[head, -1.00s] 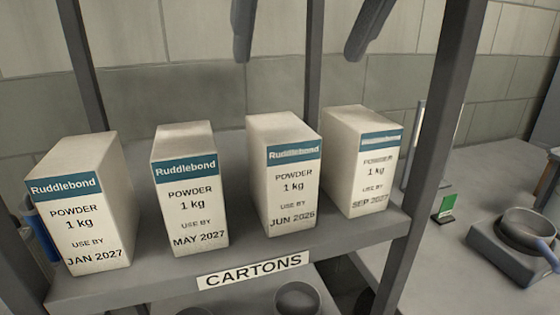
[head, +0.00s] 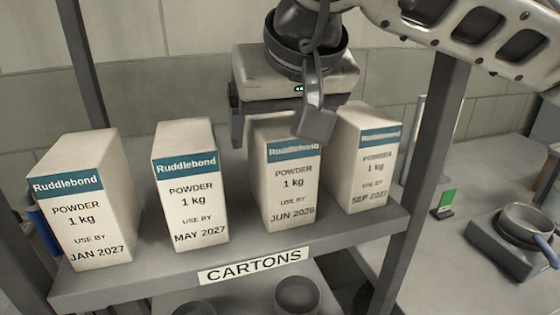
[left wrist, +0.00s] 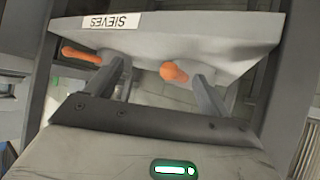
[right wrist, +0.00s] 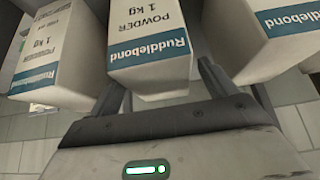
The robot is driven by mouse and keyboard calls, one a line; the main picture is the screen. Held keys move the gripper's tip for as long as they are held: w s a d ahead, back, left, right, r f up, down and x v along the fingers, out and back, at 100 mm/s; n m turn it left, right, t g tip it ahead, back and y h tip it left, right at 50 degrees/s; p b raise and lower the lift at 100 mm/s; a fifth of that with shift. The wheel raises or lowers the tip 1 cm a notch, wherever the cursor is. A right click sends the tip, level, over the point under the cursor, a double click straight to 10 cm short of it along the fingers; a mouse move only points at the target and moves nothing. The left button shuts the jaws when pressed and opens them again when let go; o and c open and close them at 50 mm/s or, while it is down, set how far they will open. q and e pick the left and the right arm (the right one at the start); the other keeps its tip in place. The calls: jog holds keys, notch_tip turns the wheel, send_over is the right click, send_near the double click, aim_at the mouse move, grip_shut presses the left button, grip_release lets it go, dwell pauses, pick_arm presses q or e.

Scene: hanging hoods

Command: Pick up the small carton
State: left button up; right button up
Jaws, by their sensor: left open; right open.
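Several similar white cartons with blue Ruddlebond bands stand upright in a row on the shelf: JAN 2027 (head: 92,215), MAY 2027 (head: 188,205), JUN 2026 (head: 290,190) and SEP 2027 (head: 368,165). None is clearly the small one. In the right wrist view, a carton (right wrist: 150,40) lies ahead between the open fingers (right wrist: 163,85); contact cannot be told. My left gripper (left wrist: 160,72) is open and empty, seen only in the left wrist view.
The shelf (head: 150,283) carries a CARTONS label (head: 253,266), with grey posts (head: 425,150) at its sides. Pans (head: 297,296) sit below. A counter at right holds a pan (head: 525,230). A SIEVES shelf (left wrist: 190,40) with orange handles (left wrist: 174,72) faces my left gripper.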

jog(key=shift+x, duration=0.95)
jog(key=c, duration=1.6)
jog(key=shift+r, duration=0.2)
grip_shut()
